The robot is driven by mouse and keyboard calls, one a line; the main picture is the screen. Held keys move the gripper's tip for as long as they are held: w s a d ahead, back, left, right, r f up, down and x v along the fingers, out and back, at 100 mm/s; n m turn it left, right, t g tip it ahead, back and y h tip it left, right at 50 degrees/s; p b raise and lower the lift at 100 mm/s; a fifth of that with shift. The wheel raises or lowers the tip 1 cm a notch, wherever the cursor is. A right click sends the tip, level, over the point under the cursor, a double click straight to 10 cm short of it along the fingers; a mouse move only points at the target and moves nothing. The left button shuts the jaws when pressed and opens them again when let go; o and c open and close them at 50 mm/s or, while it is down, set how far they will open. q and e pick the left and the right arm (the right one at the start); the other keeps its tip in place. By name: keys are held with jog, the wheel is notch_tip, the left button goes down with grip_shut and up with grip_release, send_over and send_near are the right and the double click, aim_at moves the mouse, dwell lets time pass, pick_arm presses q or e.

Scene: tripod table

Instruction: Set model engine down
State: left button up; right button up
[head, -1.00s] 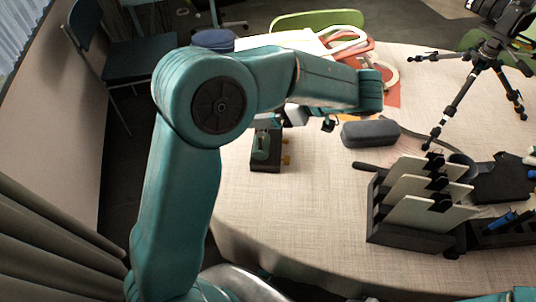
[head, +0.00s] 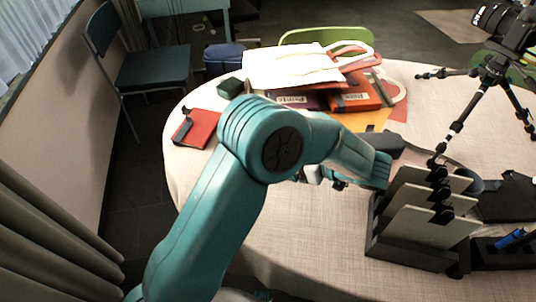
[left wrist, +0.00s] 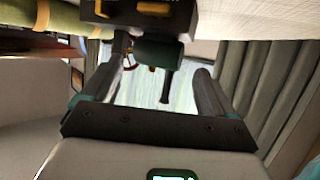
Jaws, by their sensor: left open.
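The model engine shows in the left wrist view, upside down in the picture: a dark base (left wrist: 135,14) with brass-coloured parts, a green cylinder (left wrist: 158,53) and a thin dark rod. The pale tabletop (left wrist: 255,18) is beside its base at the top of that view; I cannot tell whether they touch. My left gripper (left wrist: 160,75) is open, its two fingers apart, with the engine's cylinder and rod showing in the gap and no grip visible. In the head view my left arm hides the engine and the fingertips. My right gripper is not in view.
On the round table (head: 300,240) stand a black rack with pale plates (head: 425,205), a tripod (head: 465,110), a dark case (head: 385,142), a red book (head: 196,128), a dark green box (head: 230,87) and stacked folders (head: 355,95). The front left cloth is clear.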

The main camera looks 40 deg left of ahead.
pick_arm(q)
jog(key=x, duration=0.6)
grip_shut()
